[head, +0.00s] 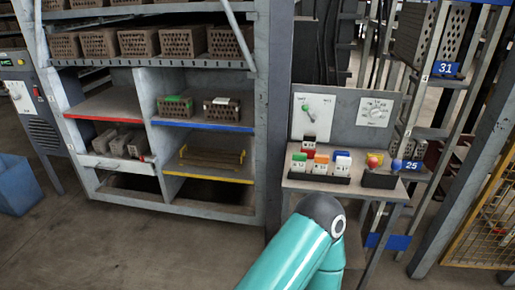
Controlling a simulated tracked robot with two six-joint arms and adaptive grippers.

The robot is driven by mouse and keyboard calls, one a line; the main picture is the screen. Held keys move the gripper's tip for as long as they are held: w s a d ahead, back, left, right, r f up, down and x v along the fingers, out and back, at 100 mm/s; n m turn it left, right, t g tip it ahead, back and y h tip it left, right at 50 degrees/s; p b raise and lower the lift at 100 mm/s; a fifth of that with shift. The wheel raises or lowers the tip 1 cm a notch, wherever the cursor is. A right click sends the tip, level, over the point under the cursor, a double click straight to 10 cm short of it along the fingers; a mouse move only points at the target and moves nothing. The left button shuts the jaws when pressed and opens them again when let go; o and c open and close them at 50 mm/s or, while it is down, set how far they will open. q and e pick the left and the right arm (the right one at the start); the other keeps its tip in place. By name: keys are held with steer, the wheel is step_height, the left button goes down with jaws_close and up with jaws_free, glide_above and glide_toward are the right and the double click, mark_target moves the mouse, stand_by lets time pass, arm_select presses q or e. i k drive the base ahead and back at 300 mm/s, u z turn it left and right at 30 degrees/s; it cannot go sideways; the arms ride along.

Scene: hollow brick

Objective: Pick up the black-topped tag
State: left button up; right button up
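A white tag with a dark, black-looking top (309,142) stands at the back of a small grey shelf, behind the other tags. In front of it are a green-topped tag (299,163), an orange-topped tag (321,164) and a blue-topped tag (342,164) in a dark holder (318,177). The lower part of the dark-topped tag is partly hidden by what stands in front. A teal arm of mine comes in from the bottom, its bent joint below the shelf and apart from the tags. Neither gripper shows.
A brick rack (160,118) stands left, a blue bin (17,185) far left. Floor between is clear.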

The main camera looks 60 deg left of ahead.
mark_target(309, 139)
steer(key=u, duration=0.6)
steer(key=k, duration=0.6)
steer(key=u, duration=0.9)
steer(key=i, duration=1.3)
steer(key=z, duration=0.75)
